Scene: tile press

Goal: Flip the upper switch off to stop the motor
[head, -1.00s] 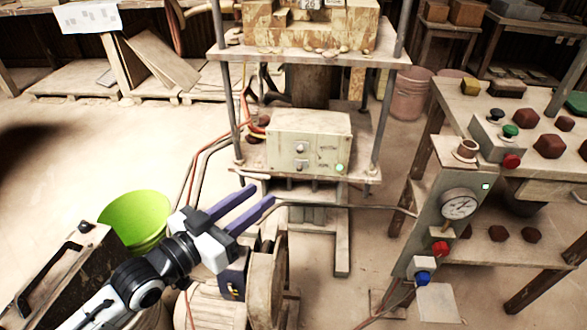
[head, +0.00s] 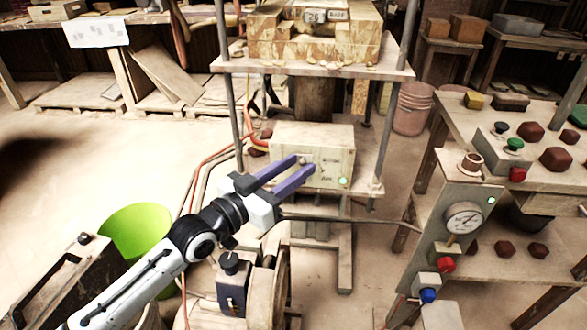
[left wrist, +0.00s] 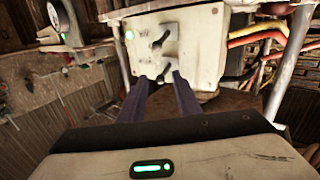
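The pale switch box (head: 338,150) stands on the lower shelf of the press frame, with a lit green lamp (head: 342,182) at its lower right. The left wrist view shows the box upside down. There the upper switch (left wrist: 163,73) is the one nearer the fingers, and the lower switch (left wrist: 161,40) is beyond it. My left gripper (head: 305,164) is open and empty, its purple fingers reaching to the box front. In the left wrist view the fingertips (left wrist: 161,76) lie on either side of the upper switch; contact cannot be told. My right gripper is not in view.
A control panel with a gauge (head: 464,218), red button (head: 446,265) and blue knob (head: 428,295) stands at right. A lime bucket (head: 135,232) is at left. Frame posts (head: 233,110) flank the box, and hoses (head: 200,172) run beside it.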

